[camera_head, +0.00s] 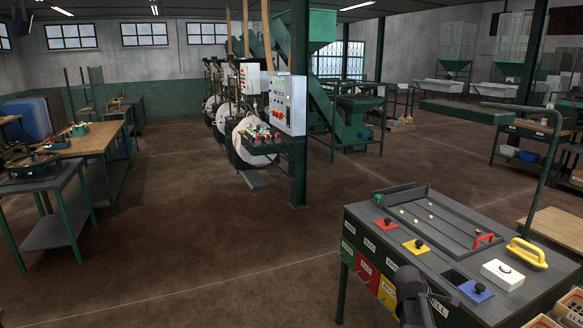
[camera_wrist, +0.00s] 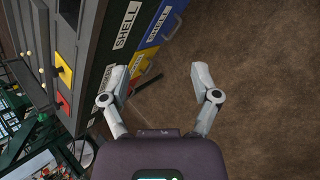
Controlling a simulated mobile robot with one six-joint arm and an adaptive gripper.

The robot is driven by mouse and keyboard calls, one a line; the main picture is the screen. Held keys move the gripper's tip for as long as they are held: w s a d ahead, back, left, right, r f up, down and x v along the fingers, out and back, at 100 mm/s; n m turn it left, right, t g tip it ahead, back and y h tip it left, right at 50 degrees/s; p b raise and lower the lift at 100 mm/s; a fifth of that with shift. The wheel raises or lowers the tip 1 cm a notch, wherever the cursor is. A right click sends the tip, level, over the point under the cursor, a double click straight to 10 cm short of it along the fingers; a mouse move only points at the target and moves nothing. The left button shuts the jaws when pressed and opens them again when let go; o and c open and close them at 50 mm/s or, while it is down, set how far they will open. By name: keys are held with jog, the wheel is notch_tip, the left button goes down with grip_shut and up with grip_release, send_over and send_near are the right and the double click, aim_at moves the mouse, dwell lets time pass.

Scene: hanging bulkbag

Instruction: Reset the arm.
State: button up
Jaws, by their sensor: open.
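My gripper (camera_wrist: 160,85) is open in the wrist view, with its two grey fingers spread wide and no object held between them. Brown floor and a thin dark bar, which I cannot identify, show beyond the fingers. The side of the dark sorting bench (camera_wrist: 88,60) with its labelled bins runs along the left, beside the left finger. In the head view a dark part of my arm (camera_head: 411,293) shows at the front side of the bench (camera_head: 362,222). The fingertips cannot be made out there.
A green post (camera_head: 299,170) stands mid-room. Open floor (camera_head: 200,240) lies left.

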jog(key=s+a+f+m+g+y, duration=0.1)
jog(key=s+a+m+y, duration=0.2)
jog(key=a, duration=0.8)
jog(key=s+a+f+m+g+y, duration=0.2)
jog(key=s+a+m, duration=0.6)
jog(key=a, duration=0.4)
jog(key=shift+s+a+f+y, duration=0.2)
jog(key=shift+s+y, duration=0.3)
jog(key=shift+y, duration=0.4)
